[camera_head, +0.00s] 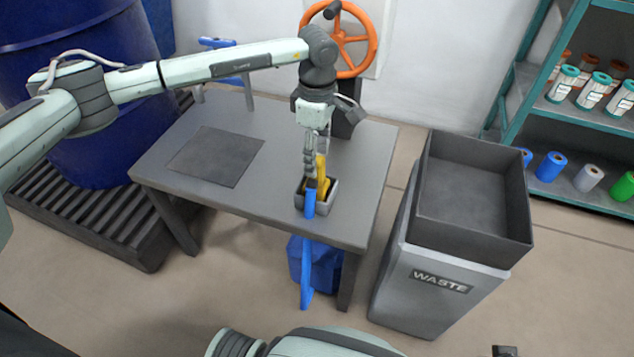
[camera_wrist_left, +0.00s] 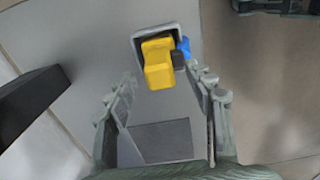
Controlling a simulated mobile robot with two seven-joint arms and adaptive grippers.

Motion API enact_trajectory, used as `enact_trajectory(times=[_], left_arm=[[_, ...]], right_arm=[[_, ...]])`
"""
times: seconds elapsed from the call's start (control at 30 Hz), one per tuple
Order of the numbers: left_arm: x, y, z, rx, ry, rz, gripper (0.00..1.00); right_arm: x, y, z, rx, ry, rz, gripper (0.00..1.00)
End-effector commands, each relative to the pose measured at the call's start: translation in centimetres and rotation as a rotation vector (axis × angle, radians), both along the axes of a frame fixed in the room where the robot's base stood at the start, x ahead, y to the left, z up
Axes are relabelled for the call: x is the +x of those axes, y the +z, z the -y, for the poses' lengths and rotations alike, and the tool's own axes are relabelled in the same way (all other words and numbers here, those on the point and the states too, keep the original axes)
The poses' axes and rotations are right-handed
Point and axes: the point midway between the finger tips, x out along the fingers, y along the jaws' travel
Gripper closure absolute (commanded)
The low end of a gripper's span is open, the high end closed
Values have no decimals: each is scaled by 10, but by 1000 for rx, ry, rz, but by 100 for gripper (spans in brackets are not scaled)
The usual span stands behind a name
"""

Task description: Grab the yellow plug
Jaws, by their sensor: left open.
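The yellow plug (camera_head: 321,168) stands in a small grey holder (camera_head: 332,192) near the front right edge of the grey table. My left gripper (camera_head: 311,160) is just above the holder, its fingers close beside the plug and pointing down. In the left wrist view the plug (camera_wrist_left: 157,63) lies beyond and between the tips of the open fingers, and no grip on it shows. A blue part (camera_head: 309,203) sits at the holder's near side, against or beside the plug. My right gripper is not in view.
A dark mat (camera_head: 216,156) lies on the left of the table. An orange valve wheel (camera_head: 340,40) is on the wall behind. A waste bin (camera_head: 425,290) with a dark open top stands to the right. A blue container (camera_head: 325,265) is below the table's front edge.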

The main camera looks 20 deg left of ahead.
Motion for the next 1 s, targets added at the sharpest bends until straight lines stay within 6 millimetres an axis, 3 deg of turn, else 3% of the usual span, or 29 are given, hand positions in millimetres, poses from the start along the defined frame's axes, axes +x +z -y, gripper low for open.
enact_trajectory(times=[0.4,0.7,1.0], left_arm=[[0,-55,-2,-5,0,-1,47],[1,-61,-2,-6,0,1,47],[1,-60,-2,-6,0,1,83]], right_arm=[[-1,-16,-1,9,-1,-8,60],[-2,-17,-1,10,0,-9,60],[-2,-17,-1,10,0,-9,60]])
